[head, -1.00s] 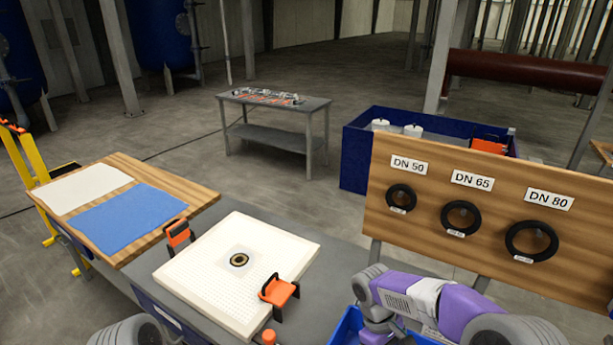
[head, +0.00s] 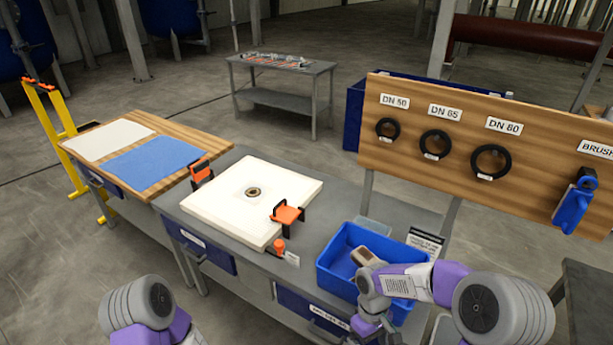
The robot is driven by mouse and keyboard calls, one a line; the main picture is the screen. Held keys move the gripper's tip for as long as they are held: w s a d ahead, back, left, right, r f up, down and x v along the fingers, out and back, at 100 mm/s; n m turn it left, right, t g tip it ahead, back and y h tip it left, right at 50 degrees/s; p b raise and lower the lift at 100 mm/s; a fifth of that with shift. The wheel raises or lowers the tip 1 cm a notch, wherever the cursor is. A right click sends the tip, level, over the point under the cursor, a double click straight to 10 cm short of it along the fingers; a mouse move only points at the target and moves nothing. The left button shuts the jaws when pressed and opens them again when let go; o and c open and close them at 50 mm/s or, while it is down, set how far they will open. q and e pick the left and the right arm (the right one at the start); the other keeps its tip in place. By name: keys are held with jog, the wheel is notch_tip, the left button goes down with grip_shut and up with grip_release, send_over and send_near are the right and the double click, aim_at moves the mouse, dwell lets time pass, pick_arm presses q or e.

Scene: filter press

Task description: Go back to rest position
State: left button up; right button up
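My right arm (head: 410,281) comes in from the lower right, its wrist at the near edge of the blue bin (head: 333,245). The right gripper's fingers are not clearly visible, at or below the bottom edge of the head view. My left arm (head: 150,305) shows only as a grey and purple joint at the lower left; its gripper is out of view. The white filter plate (head: 225,205) lies on the grey bench, with a dark ring in its centre and orange-black handles (head: 287,215) on two sides.
A tan and grey object (head: 367,257) lies in the bin. A wooden board (head: 400,155) with black rings and a blue brush (head: 573,208) stands at the right. White and blue cloths (head: 150,162) lie on the wooden table. Open floor (head: 60,250) is at the left.

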jog(key=s+a+f+m+t+y, duration=0.2)
jog(key=s+a+f+m, duration=0.1)
jog(key=s+f, duration=0.3)
jog(key=s+a+f+m+t+y, duration=0.2)
jog(key=s+f+m, duration=0.4)
jog(key=f, duration=0.4)
jog(key=shift+s+a+f, duration=0.35)
jog(key=shift+a+f, duration=0.05)
jog(key=shift+a, duration=0.05)
